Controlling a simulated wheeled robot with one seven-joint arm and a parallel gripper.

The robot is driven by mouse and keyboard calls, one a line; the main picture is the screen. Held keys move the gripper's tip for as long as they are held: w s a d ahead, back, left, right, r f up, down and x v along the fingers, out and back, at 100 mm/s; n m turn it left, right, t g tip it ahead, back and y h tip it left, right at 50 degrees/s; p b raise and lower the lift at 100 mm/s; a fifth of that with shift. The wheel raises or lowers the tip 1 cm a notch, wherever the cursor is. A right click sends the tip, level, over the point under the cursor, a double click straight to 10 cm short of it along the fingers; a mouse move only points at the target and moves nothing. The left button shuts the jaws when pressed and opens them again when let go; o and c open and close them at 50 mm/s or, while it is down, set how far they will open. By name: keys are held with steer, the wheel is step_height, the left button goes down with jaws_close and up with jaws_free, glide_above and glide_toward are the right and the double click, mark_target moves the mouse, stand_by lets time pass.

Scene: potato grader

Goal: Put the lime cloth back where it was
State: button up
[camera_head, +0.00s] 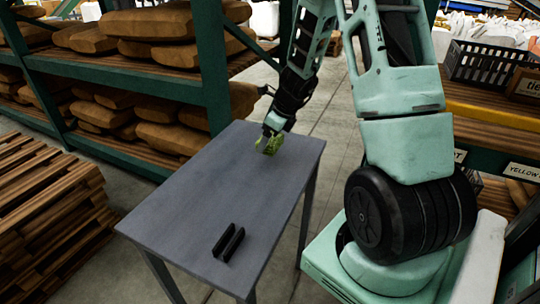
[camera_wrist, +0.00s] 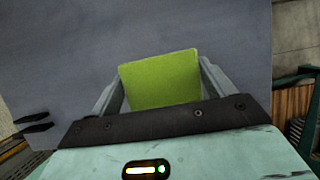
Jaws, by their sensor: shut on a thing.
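The lime cloth (camera_wrist: 160,80) shows as a flat, bright green square between the two fingers of my gripper (camera_wrist: 163,85) in the wrist view. In the head view the cloth (camera_head: 271,143) is small and partly covered by my gripper (camera_head: 270,141), which is over the far end of the grey table (camera_head: 190,200). My gripper is shut on the cloth. I cannot tell whether the cloth touches the tabletop.
A black slotted holder (camera_head: 228,242) stands near the table's front end. Shelves with brown sacks (camera_head: 165,52) stand behind and left. Stacked wooden slats (camera_head: 48,220) are at the left. A dark crate (camera_head: 485,64) sits on the right rack. The middle of the table is bare.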

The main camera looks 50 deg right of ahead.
step_height(320, 180, down, 5)
steer(key=shift+r+b, duration=0.1)
steer(key=shift+b, duration=0.75)
steer(key=o, duration=0.8)
steer(key=p+v, duration=0.3)
steer(key=v, duration=0.9)
steer(key=s+a+r+n+g+y, duration=0.1)
steer(key=a+r+n, duration=0.1)
steer(key=a+n, duration=0.8)
steer(key=s+a+r+n+g+y, duration=0.15)
steer(key=a+n, duration=0.55)
steer(key=a, duration=0.8)
steer(key=s+a+r+n+h, duration=0.1)
steer(key=s+a+n, duration=0.3)
steer(key=s+n, duration=0.2)
steer(key=s+a+n+g+h, duration=0.1)
steer(key=s+a+n, duration=0.4)
steer(key=n, duration=0.4)
steer(key=s+a+r+n+g+h, duration=0.1)
steer(key=s+a+n, duration=0.3)
steer(key=s+n, duration=0.3)
steer(key=shift+a+r+n, duration=0.25)
steer(key=shift+r+n, duration=0.15)
steer(key=shift+n, duration=0.1)
